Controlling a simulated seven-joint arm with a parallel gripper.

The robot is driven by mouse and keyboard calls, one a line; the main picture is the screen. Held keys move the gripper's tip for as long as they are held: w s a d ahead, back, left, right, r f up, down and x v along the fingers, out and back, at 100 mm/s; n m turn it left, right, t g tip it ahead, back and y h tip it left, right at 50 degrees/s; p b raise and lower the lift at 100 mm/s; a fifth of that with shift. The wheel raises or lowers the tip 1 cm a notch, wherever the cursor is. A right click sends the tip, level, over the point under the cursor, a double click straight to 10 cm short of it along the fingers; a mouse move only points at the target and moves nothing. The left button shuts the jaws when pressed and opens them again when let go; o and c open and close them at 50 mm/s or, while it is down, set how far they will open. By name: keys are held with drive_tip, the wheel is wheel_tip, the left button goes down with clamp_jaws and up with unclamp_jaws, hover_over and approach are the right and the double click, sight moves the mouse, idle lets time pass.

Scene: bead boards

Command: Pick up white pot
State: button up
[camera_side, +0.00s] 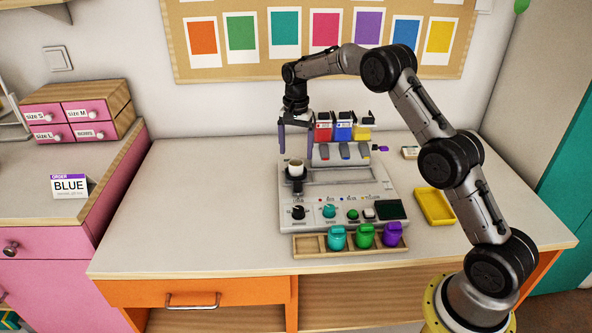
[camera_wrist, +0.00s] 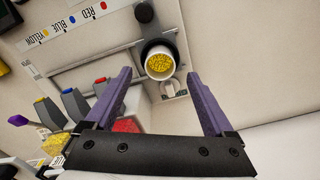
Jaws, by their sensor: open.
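The white pot (camera_side: 296,164) stands in a black holder (camera_side: 297,186) at the left of the grey machine. In the wrist view the white pot (camera_wrist: 149,70) has yellow beads (camera_wrist: 160,64) in it. My gripper (camera_side: 296,148) is open and empty, its purple fingers pointing down above the pot, one to each side in the picture. In the wrist view my gripper (camera_wrist: 159,76) shows its two fingers apart, with the pot in line between the tips. I cannot tell how far below the fingertips the pot is.
Red, blue and yellow dispensers (camera_side: 343,127) stand behind the machine's panel (camera_side: 345,190). A wooden rack (camera_side: 309,244) with teal, green and purple lidded jars is in front. A yellow tray (camera_side: 434,207) lies right. An order card (camera_side: 69,186) reads BLUE. The table's left side is clear.

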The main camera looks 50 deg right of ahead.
sight(296, 160)
wheel_tip(296, 160, down, 5)
drive_tip(key=shift+r, duration=0.1)
clamp_jaws()
idle(0.6)
drive_tip(key=shift+r, duration=0.1)
